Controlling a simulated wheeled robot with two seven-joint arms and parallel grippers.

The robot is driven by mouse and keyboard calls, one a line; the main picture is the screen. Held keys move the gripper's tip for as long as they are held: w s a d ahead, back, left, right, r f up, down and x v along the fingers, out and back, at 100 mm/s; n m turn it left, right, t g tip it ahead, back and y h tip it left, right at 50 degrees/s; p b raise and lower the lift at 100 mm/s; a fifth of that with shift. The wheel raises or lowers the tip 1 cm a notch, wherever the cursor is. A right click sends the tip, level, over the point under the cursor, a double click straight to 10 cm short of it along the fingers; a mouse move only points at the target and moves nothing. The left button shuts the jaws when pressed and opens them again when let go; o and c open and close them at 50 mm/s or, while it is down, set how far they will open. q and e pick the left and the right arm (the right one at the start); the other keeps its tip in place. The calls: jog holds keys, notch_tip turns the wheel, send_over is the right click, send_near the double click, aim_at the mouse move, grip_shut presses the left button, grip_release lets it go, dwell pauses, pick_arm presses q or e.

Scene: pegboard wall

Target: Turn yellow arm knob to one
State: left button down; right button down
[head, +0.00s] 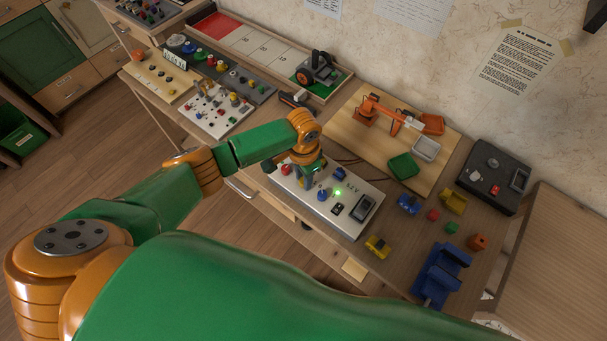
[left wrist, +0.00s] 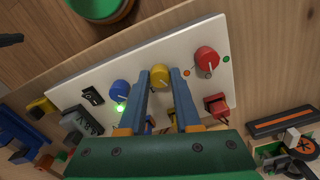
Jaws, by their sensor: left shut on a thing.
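The yellow knob (left wrist: 159,76) stands on a white control panel (left wrist: 222,82), between the blue knob (left wrist: 120,92) and the red knob (left wrist: 207,59). My left gripper (left wrist: 160,78) has its two blue-grey fingers on either side of the yellow knob, shut on it. A pale pointer line shows on the knob's top. In the head view my left gripper (head: 309,182) reaches down onto the panel (head: 352,225) and hides the yellow knob. A green light (head: 337,193) is lit near the blue knob (head: 322,195). My right gripper is out of view.
A small orange arm (head: 388,117) stands on a wooden board behind the panel, near green (head: 403,166) and grey (head: 426,149) trays. Several coloured blocks and a blue vise (head: 441,270) lie to the right. Another switch panel (head: 213,112) is to the left.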

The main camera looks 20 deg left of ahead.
pick_arm(q)
jog(key=m, duration=0.3)
jog(key=shift+r+m+p, duration=0.1)
jog(key=shift+m+p, duration=0.3)
jog(key=m, duration=0.3)
jog(key=shift+m, duration=0.3)
jog(key=m, duration=0.3)
jog(key=shift+m, duration=2)
jog(key=c, duration=0.6)
grip_release()
